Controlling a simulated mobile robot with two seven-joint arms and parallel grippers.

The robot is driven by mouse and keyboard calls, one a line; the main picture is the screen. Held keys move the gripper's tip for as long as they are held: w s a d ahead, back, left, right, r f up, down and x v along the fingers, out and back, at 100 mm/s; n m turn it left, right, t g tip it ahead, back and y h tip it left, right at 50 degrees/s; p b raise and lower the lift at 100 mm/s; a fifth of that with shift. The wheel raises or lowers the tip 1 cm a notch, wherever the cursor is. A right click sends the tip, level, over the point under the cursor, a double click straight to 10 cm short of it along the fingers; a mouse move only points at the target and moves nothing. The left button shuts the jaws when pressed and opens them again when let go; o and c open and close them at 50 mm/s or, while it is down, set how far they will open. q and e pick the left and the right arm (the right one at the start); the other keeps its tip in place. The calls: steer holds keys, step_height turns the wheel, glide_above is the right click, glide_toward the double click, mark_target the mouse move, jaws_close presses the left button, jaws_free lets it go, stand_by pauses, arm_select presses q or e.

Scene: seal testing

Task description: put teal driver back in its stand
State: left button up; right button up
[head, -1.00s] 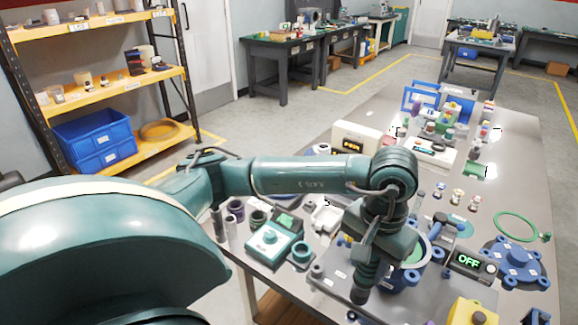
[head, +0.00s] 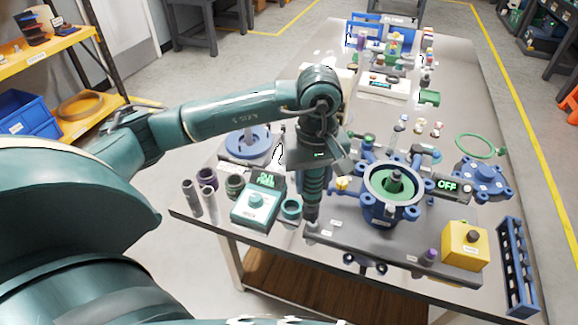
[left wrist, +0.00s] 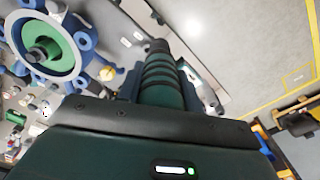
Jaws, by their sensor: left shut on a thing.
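My left gripper (head: 314,168) points down and is shut on the ribbed dark teal driver (head: 314,184). The driver hangs upright in the head view, its dark lower end over or beside the left edge of the grey base plate. In the left wrist view the driver (left wrist: 162,80) sticks out between the fingers. My right gripper is not in view.
A teal control box (head: 256,206) stands left of the cup, with dark cylinders (head: 207,178) beyond it. Right of the driver is a blue flanged pot (head: 390,190) on the grey base plate (head: 340,242). A yellow box (head: 465,245) and a blue rack (head: 516,265) stand farther right.

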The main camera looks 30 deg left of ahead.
arm_select(q)
steer(key=w+a+f+n+b, duration=0.3)
steer(key=f+n, duration=0.3)
steer(key=n, duration=1.1)
steer(key=w+a+f+n+b, duration=0.4)
steer(key=a+f+n, duration=0.2)
steer(key=n, duration=1.2)
steer(key=shift+w+a, duration=0.2)
steer(key=shift+a, duration=0.05)
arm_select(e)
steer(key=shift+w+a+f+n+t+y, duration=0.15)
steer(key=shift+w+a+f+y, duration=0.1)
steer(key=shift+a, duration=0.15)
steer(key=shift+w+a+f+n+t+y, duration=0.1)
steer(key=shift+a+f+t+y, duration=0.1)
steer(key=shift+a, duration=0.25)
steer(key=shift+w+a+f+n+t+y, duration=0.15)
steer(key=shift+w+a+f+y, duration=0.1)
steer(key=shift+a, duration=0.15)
arm_select(q)
steer(key=shift+f, duration=0.55)
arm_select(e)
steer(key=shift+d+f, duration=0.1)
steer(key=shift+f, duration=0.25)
arm_select(q)
steer(key=shift+f+b, duration=0.35)
steer(key=shift+b, duration=0.1)
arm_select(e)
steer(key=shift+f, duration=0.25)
